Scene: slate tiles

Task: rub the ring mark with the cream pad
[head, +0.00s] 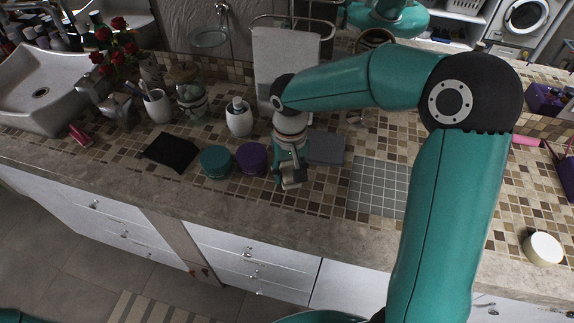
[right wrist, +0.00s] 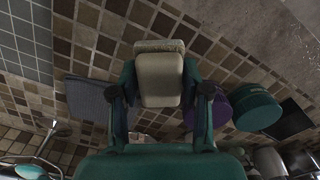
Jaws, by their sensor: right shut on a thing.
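My right gripper (head: 290,180) is low over the tiled counter near its front edge, left of the grey tiled patch. In the right wrist view the gripper (right wrist: 160,95) is shut on the cream pad (right wrist: 160,78), a pale block held between the two fingers. In the head view the pad is small and mostly covered by the gripper. I cannot tell if it touches the counter. I cannot make out the ring mark in either view. My left gripper is out of view.
A teal round container (head: 215,162) and a purple one (head: 251,158) stand just left of the gripper. A black cloth (head: 168,152) lies further left. A dark grey flat square (head: 326,147) and a grey tiled patch (head: 378,186) are to the right. A white dispenser (head: 238,118) stands behind.

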